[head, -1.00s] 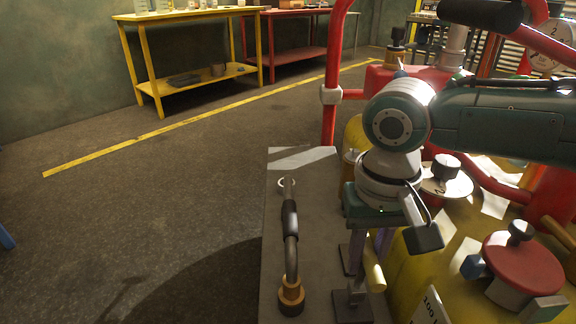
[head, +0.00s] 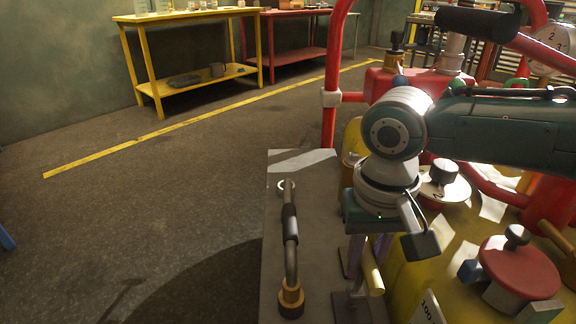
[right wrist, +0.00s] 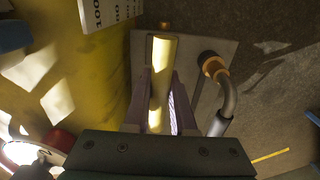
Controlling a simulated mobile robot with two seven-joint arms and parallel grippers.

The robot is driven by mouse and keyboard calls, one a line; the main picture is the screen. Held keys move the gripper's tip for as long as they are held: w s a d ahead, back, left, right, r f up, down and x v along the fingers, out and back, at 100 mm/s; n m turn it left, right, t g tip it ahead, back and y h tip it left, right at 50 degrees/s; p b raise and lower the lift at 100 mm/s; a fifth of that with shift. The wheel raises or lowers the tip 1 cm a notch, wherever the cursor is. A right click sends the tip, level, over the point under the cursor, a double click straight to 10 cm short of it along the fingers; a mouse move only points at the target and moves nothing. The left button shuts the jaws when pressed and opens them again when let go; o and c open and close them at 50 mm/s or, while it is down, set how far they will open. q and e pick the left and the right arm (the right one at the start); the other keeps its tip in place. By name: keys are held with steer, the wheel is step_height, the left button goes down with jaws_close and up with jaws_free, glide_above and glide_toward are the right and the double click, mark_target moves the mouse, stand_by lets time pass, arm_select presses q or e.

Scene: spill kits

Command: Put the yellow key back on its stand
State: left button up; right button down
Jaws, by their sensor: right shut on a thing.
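The yellow key (head: 373,279) shows in the head view as a short yellow bar below my right gripper (head: 362,268). In the right wrist view the key (right wrist: 160,85) lies lengthwise between the two pale fingers of my right gripper (right wrist: 160,105), which is shut on it. The key is over or close to a grey plate (head: 305,158); I cannot tell whether it touches anything below. My left gripper is not in view.
To the right are a yellow tank (head: 408,296), a red-topped cap (head: 518,268) and red pipes (head: 331,110). The floor at left is clear.

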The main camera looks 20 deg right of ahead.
steer(key=shift+r, duration=0.1)
steer(key=shift+p, duration=0.4)
steer(key=shift+f, duration=0.35)
steer(key=shift+f+b, duration=0.75)
steer(key=shift+f, duration=0.4)
steer(key=c, duration=0.7)
jaws_free()
steer(key=shift+o, duration=0.2)
step_height(320, 180, up, 9)
steer(key=p, duration=0.5)
steer(key=shift+r, duration=0.5)
steer(key=shift+a, duration=0.1)
